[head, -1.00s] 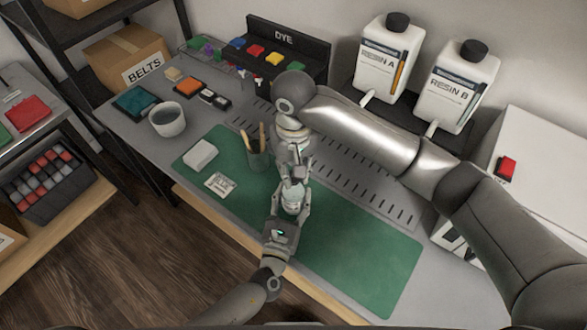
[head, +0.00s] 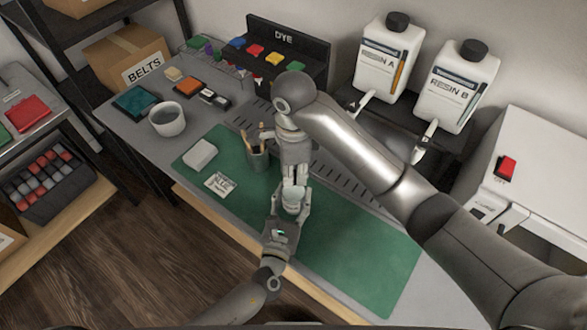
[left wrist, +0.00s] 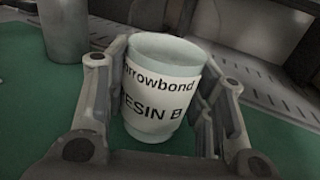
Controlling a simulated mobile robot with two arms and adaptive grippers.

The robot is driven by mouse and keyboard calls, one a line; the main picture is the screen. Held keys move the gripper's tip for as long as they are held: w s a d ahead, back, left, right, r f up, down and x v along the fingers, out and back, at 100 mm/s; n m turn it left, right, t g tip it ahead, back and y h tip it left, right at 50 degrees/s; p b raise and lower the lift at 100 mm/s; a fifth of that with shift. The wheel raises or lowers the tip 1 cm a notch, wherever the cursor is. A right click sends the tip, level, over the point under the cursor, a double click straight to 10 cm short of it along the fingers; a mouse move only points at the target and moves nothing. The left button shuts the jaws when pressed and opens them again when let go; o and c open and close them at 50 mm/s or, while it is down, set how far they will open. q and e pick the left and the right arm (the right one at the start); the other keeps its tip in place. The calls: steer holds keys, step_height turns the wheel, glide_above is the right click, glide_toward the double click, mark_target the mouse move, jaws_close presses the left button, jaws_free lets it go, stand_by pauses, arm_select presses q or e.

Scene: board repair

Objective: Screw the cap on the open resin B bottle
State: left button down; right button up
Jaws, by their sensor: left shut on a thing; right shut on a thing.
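The resin B bottle (left wrist: 160,100) is a small pale jar with a white label in the left wrist view. It also shows at the near part of the green mat in the head view (head: 291,203). My left gripper (head: 290,208) is shut around its sides; its fingers flank it in the left wrist view. My right gripper (head: 294,186) points down directly above the bottle, shut, its tips close to the bottle's top. The cap is hidden at those tips, and I cannot tell whether it touches the bottle.
A pen cup (head: 257,158) stands just left of my right gripper. A white block (head: 200,154) and a printed card (head: 220,184) lie on the green mat (head: 360,260). Large resin A (head: 388,60) and resin B (head: 455,88) containers stand at the back. The mat's right part is clear.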

steer(key=m, duration=0.5)
steer(key=o, duration=0.6)
steer(key=shift+o, duration=0.2)
steer(key=shift+c, duration=0.2)
